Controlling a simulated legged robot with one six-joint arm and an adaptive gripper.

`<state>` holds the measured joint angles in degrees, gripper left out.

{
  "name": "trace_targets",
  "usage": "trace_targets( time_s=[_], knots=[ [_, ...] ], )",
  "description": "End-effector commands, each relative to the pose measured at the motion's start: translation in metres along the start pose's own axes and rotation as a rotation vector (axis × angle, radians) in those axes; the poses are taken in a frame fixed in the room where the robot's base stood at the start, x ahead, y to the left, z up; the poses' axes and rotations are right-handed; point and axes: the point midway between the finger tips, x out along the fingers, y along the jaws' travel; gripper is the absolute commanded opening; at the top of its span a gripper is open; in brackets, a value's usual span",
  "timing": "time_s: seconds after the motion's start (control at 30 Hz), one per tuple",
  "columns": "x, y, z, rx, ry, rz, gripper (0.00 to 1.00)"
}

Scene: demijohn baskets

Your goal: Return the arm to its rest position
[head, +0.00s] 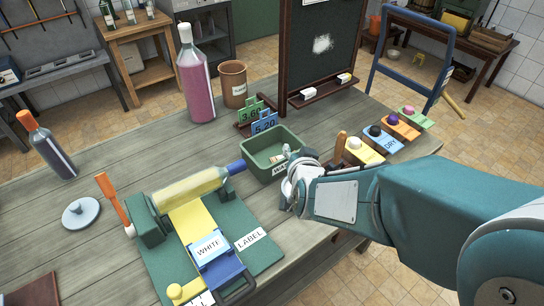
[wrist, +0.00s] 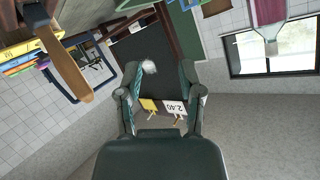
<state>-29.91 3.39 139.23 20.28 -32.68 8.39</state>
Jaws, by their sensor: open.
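My gripper (head: 290,165) is at the end of my teal arm, in the right half of the head view, close to the near side of the green tray (head: 262,163). In the head view its fingers are mostly hidden by my wrist. In the wrist view my gripper (wrist: 160,97) shows two dark fingers spread apart, with nothing held between them.
A labelling stand (head: 255,238) holds a bottle (head: 190,187) left of my gripper. Coloured cards with balls (head: 375,138) lie right of the tray, near my arm. A pink bottle (head: 195,85) and a chalkboard (head: 322,50) stand behind.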

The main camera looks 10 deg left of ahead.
Motion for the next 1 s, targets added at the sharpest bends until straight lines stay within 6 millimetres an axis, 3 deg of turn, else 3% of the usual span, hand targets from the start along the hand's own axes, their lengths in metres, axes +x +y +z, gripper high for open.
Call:
trace_targets(
  time_s=[0.2, 0.77, 1.0],
  knots=[
    [-0.019, 0.0, 0.001, 0.0, -0.001, 0.0, 0.49],
    [-0.022, 0.001, -0.001, 0.0, -0.005, 0.002, 0.49],
    [-0.051, 0.025, -0.021, -0.023, -0.113, 0.032, 0.49]
  ],
)
